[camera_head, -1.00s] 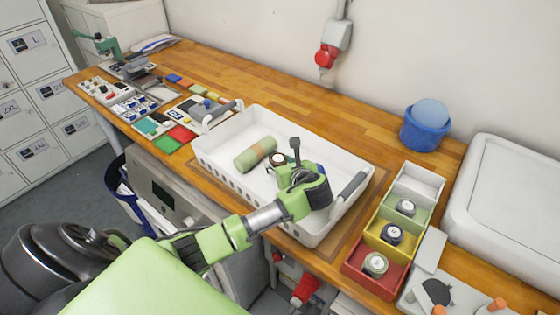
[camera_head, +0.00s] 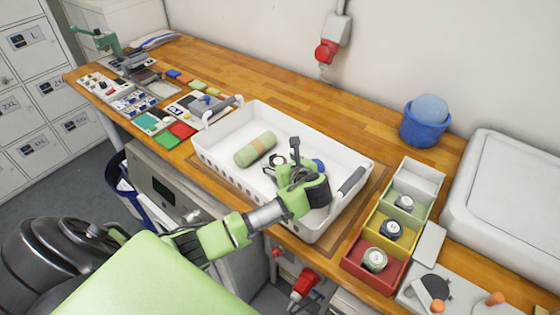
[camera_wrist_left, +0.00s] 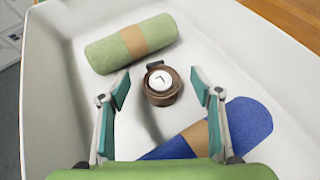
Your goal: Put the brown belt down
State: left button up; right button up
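The brown belt (camera_wrist_left: 162,88) is a small coil with a round white label on top. It rests on the floor of the white basket (camera_head: 215,152), as the left wrist view shows. My left gripper (camera_wrist_left: 160,90) is open above the basket floor, with one finger on each side of the belt and a visible gap to both. In the head view the left gripper (camera_head: 286,163) is low inside the basket and partly covers the belt. My right gripper is not in view.
A green roll with a tan band (camera_wrist_left: 130,43) lies beside the belt, and a blue roll (camera_wrist_left: 245,125) lies on the near side. A divided tray (camera_head: 393,228) with labelled coils stands right of the basket. A blue tub (camera_head: 425,130) stands behind it.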

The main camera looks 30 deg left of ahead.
pick_arm(q)
jog(key=shift+r, duration=0.1)
jog(key=shift+r, duration=0.3)
jog(key=b+v, duration=0.1)
jog(key=v, duration=1.1)
jog(key=shift+r, duration=0.1)
